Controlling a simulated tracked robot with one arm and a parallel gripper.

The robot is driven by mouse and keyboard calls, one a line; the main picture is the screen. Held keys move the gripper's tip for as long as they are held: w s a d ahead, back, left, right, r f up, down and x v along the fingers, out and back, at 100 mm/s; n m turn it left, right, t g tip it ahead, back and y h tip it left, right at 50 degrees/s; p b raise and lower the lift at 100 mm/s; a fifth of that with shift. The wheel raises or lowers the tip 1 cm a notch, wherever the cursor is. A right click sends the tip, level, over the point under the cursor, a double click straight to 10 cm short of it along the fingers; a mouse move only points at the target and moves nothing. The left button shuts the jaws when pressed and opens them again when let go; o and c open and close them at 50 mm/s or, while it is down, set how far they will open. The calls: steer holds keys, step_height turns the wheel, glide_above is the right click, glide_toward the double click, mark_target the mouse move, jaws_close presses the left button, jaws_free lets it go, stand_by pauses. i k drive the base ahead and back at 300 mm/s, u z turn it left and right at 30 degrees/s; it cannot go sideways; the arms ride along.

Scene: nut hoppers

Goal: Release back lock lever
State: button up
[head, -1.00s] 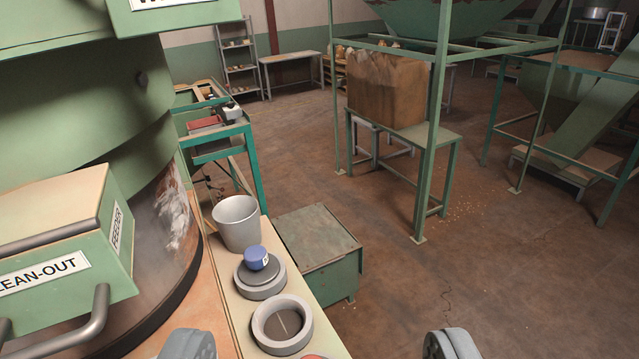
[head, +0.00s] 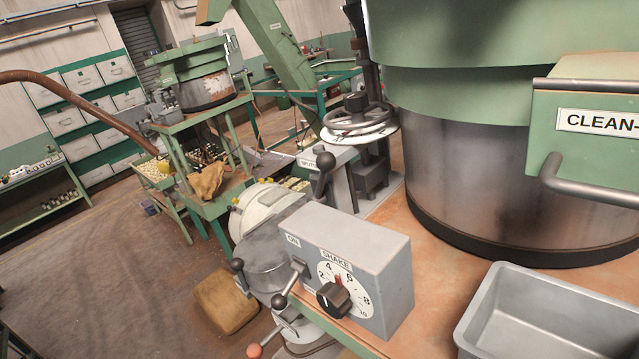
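Several levers stand around the shake box in the middle; none that I can read is labelled as the back lock lever. A thick lever with a dark knob (head: 325,161) rises behind the box, near a plate partly lettered "SPLI". A small lever with a dark ball (head: 238,265) is at the box's left, by a grey round housing (head: 272,262). Another dark-knobbed lever (head: 279,301) sits at the box's front left. An orange-knobbed lever (head: 254,350) is at the bottom edge. My gripper is out of view.
The grey shake box (head: 345,265) has a dial and "ON" mark. A grey tray (head: 555,320) lies at lower right, below the green clean-out drawer (head: 590,130). A handwheel (head: 360,120) stands behind. A brown sack (head: 225,300) lies on the floor; floor at left is open.

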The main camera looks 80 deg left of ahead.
mark_target(325, 161)
steer(key=u, duration=1.55)
